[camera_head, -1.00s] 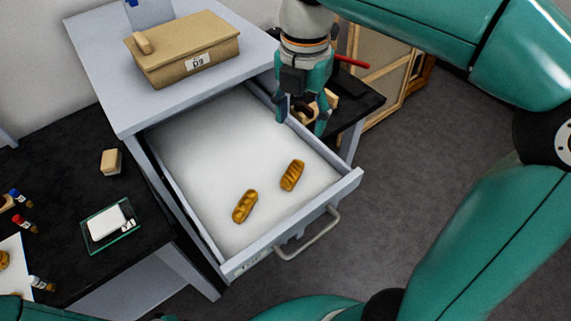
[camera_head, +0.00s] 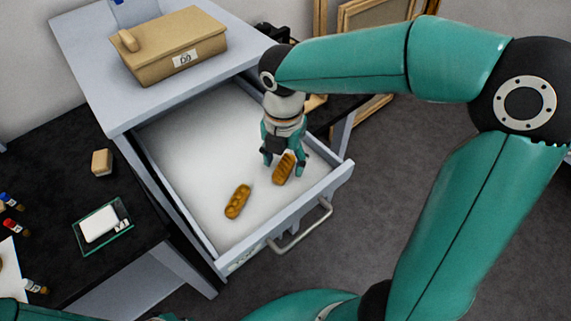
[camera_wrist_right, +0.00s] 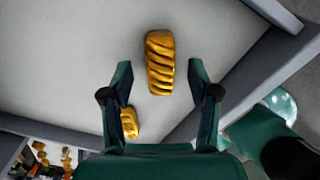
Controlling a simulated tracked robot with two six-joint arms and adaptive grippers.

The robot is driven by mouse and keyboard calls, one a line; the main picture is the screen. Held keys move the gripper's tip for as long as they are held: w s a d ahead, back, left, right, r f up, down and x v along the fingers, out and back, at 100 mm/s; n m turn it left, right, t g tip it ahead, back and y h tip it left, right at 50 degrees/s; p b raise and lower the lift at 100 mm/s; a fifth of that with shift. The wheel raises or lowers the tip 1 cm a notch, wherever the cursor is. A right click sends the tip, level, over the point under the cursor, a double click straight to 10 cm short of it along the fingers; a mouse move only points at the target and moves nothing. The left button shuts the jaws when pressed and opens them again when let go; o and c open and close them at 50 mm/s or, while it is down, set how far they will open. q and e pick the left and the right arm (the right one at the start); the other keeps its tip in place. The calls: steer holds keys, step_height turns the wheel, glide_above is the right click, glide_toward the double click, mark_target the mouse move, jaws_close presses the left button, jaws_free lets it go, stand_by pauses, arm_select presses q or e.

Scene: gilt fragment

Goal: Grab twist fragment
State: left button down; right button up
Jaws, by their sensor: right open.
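The twist fragment (camera_head: 285,166), a gilt piece with slanting grooves, lies on the pale floor of the open drawer (camera_head: 190,165). It also shows in the right wrist view (camera_wrist_right: 160,62). My right gripper (camera_head: 284,168) is open and low over the drawer at this fragment. In the right wrist view its two fingers (camera_wrist_right: 160,78) point toward the fragment, one on each side, with gaps between them and it. A second gilt fragment (camera_head: 237,201) with rounded lobes lies to the left, partly hidden by a finger in the right wrist view (camera_wrist_right: 129,122). My left gripper is not in view.
The drawer's front wall with its handle (camera_head: 301,228) and its right side wall are close to the right gripper. A tan box (camera_head: 172,50) stands on the cabinet top. A black table (camera_head: 60,180) at left holds a scale (camera_head: 103,226) and small bottles.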

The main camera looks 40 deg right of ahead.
steer(key=shift+f, duration=0.5)
steer(key=c, duration=1)
steer(key=shift+r, duration=0.1)
